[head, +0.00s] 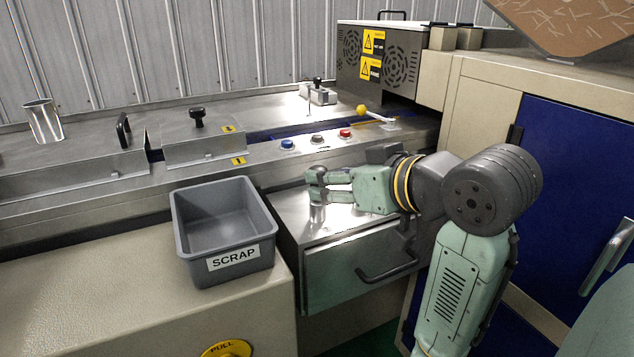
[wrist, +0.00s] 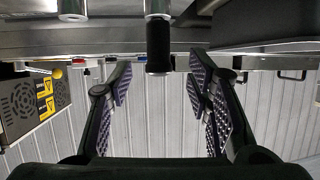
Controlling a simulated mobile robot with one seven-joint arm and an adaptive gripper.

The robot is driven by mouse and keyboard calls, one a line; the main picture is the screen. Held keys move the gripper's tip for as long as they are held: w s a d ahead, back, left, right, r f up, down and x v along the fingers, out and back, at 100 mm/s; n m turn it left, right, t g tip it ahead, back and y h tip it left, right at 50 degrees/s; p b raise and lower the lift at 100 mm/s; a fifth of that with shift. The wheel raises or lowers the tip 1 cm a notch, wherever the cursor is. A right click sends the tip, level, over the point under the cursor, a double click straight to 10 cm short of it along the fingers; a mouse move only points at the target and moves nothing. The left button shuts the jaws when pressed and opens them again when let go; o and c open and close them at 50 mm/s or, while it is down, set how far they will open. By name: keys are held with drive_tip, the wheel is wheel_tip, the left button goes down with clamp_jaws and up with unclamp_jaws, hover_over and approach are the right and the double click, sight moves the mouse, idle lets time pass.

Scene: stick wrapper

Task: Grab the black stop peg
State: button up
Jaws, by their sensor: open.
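The black stop peg (wrist: 158,45) shows in the wrist view as a black cylinder with a silver collar, upside down in that picture. My gripper (wrist: 160,64) is open, with one finger on each side of the peg's black end and a visible gap on both sides. In the head view my gripper (head: 316,186) is low over the silver drawer top. A short silver post (head: 317,212) shows just below its fingers. I cannot tell how deep the peg sits between the pads.
A grey SCRAP bin (head: 228,258) stands left of my gripper. Behind are the conveyor, coloured push buttons (head: 317,140) and a yellow-knobbed lever (head: 362,110). A second silver post (wrist: 72,10) is in the wrist view. The drawer handle (head: 386,272) juts out below my wrist.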

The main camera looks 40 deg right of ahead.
drive_tip(key=shift+p+x, duration=0.4)
drive_tip(key=shift+x, duration=2.4)
drive_tip(key=shift+r, duration=0.1)
drive_tip(key=shift+c, duration=0.5)
clamp_jaws()
